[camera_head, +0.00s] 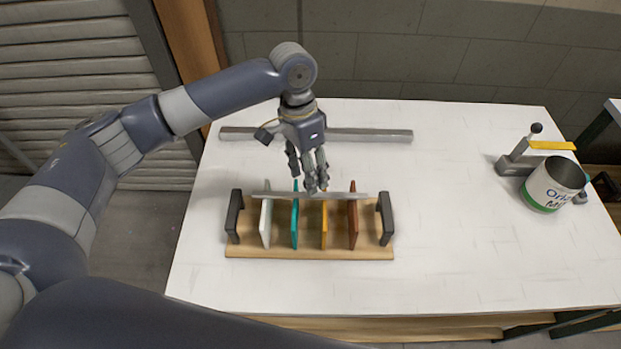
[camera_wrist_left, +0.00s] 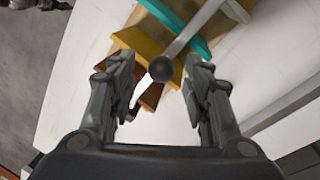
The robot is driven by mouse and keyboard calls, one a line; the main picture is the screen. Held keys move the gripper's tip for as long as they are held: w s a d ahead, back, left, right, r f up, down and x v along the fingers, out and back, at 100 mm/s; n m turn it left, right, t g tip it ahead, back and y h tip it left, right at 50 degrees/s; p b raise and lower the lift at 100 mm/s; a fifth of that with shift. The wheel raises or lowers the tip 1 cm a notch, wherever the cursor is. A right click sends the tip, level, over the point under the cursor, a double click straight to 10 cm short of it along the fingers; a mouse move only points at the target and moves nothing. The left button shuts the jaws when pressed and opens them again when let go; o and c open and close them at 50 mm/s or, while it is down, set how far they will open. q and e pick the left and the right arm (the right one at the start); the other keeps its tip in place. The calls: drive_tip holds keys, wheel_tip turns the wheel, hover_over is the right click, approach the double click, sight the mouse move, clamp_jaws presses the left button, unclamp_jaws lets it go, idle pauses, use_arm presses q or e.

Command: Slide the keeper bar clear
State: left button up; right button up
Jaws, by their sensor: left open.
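The keeper bar (camera_head: 345,196) is a thin light-grey bar lying across the tops of the upright plates, along the far side of the wooden rack (camera_head: 310,253). In the left wrist view the bar (camera_wrist_left: 190,34) carries a round dark knob (camera_wrist_left: 160,69). The rack holds a white plate (camera_head: 266,224), a teal plate (camera_head: 294,226), a yellow plate (camera_head: 324,226) and a brown plate (camera_head: 353,226). My left gripper (camera_head: 313,186) points down above the bar, open. In its wrist view the knob appears between the open fingers (camera_wrist_left: 160,76); I cannot tell whether they touch it.
Black handles (camera_head: 234,216) (camera_head: 386,218) stand at both rack ends. A long grey rail (camera_head: 365,135) lies behind the rack on the white table (camera_head: 450,250). At right are a can (camera_head: 551,186) and a grey stand with a yellow lever (camera_head: 552,145). The table between is clear.

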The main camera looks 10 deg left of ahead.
use_arm(q)
drive_tip(key=f, duration=0.3)
drive_tip(key=shift+s+d+f+p, duration=0.15)
drive_tip(key=shift+d+f+p, duration=0.15)
drive_tip(key=shift+f, duration=0.2)
clamp_jaws()
drive_tip(key=shift+w+a, duration=0.1)
drive_tip(key=shift+w, duration=0.25)
drive_tip(key=w, duration=0.2)
drive_tip(key=w+a, duration=0.1)
drive_tip(key=w, duration=0.2)
drive_tip(key=shift+w+p, duration=0.1)
drive_tip(key=shift+p, duration=0.25)
use_arm(e)
drive_tip(key=w, duration=0.1)
drive_tip(key=w+r, duration=0.1)
drive_tip(key=shift+w+a+r, duration=0.1)
drive_tip(key=shift+w+r, duration=0.2)
use_arm(q)
unclamp_jaws()
